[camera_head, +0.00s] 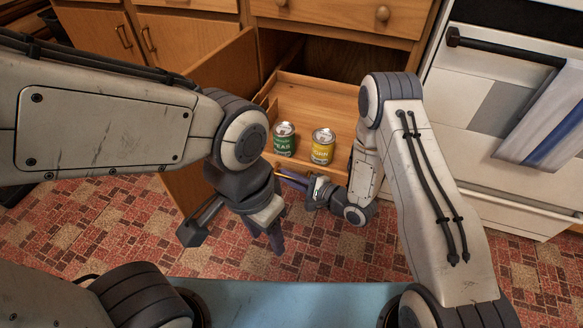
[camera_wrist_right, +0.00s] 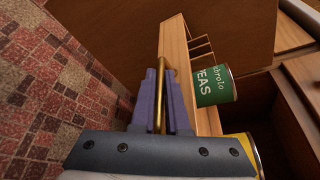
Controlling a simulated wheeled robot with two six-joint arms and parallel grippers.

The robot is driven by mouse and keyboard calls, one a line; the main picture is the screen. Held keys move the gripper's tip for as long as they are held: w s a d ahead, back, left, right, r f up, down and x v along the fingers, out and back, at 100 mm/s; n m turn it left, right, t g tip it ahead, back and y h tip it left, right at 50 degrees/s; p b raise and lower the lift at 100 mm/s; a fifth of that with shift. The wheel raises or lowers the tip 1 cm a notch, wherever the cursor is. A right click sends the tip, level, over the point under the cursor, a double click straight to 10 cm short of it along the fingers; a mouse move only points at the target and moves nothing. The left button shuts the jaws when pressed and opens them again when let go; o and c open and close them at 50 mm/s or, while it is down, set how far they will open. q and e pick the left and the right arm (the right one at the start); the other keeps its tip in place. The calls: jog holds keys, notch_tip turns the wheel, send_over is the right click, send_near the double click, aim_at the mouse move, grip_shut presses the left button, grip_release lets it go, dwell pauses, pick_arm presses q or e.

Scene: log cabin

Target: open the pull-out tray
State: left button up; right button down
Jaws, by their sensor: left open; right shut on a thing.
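The wooden pull-out tray (camera_head: 318,101) extends from the open lower cabinet, its front edge out over the floor. A green peas can (camera_head: 284,139) and a yellow can (camera_head: 322,147) stand upright on it near the front. My right gripper (camera_head: 292,181) is at the tray's front. In the right wrist view its purple fingers (camera_wrist_right: 160,80) are shut on the brass handle (camera_wrist_right: 160,66) of the tray. The fingers partly hide the handle. My left gripper (camera_head: 235,236) is open and empty, in front of and below the tray, beside the cabinet door.
The cabinet door (camera_head: 227,66) stands open on the left of the tray. A white oven (camera_head: 480,105) with a hanging towel (camera_head: 548,115) is on the right. A closed drawer (camera_head: 340,17) is above. The red patterned floor (camera_head: 330,245) is clear in front.

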jog(key=c, duration=0.9)
grip_release()
jog(key=shift+d, duration=0.1)
jog(key=p+v, duration=0.3)
jog(key=v, duration=0.7)
jog(key=shift+s+d, duration=0.1)
